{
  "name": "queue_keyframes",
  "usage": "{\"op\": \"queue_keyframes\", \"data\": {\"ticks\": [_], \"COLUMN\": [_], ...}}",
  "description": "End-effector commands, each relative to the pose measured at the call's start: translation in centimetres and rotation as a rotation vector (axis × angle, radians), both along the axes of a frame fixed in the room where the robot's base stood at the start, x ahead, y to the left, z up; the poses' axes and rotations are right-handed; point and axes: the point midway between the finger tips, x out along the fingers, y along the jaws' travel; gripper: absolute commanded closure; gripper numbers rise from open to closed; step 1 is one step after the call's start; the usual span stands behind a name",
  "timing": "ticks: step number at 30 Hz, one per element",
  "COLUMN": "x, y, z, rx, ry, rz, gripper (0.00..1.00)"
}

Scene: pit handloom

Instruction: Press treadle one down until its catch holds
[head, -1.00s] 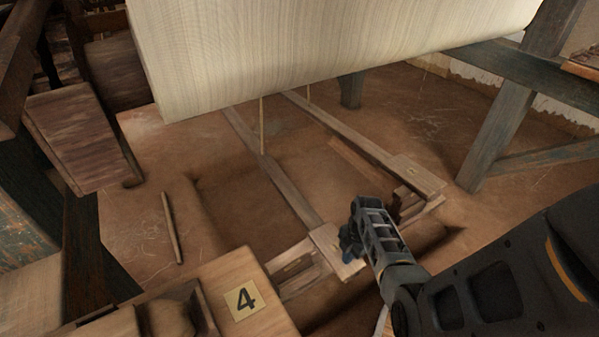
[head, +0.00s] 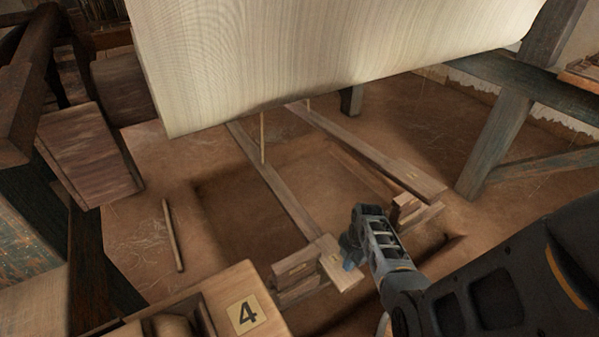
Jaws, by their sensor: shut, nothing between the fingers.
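Two long wooden treadles run out from under the cloth over a shallow pit. The left treadle (head: 275,186) ends in a wide pad (head: 337,276) with a small pale tag. The right treadle (head: 358,147) ends in a similar tagged pad (head: 424,184). The tags are too small to read. My gripper (head: 350,264) is shut and points down at the left pad. Its tips appear to touch the pad's top, near its right side. A wooden block (head: 296,266) stands just left of that pad. Whether a catch holds the pad cannot be told.
Pale cloth (head: 330,50) hangs across the top. Dark loom posts (head: 495,145) rise at the right and left. A thin stick (head: 172,235) lies on the earth floor. A second block (head: 405,210) sits under the right pad.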

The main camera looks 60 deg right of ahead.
Motion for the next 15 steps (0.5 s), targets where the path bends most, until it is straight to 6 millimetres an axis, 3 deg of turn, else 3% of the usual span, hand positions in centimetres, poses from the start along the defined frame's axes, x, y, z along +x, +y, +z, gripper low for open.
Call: {"op": "queue_keyframes", "data": {"ticks": [1,15], "x": [0.0,0.1], "y": [0.0,-0.1], "z": [1.5,8.4], "rx": [0.0,-0.002], "ry": [0.0,-0.003], "rz": [0.0,0.001], "gripper": [1.0,1.0]}}
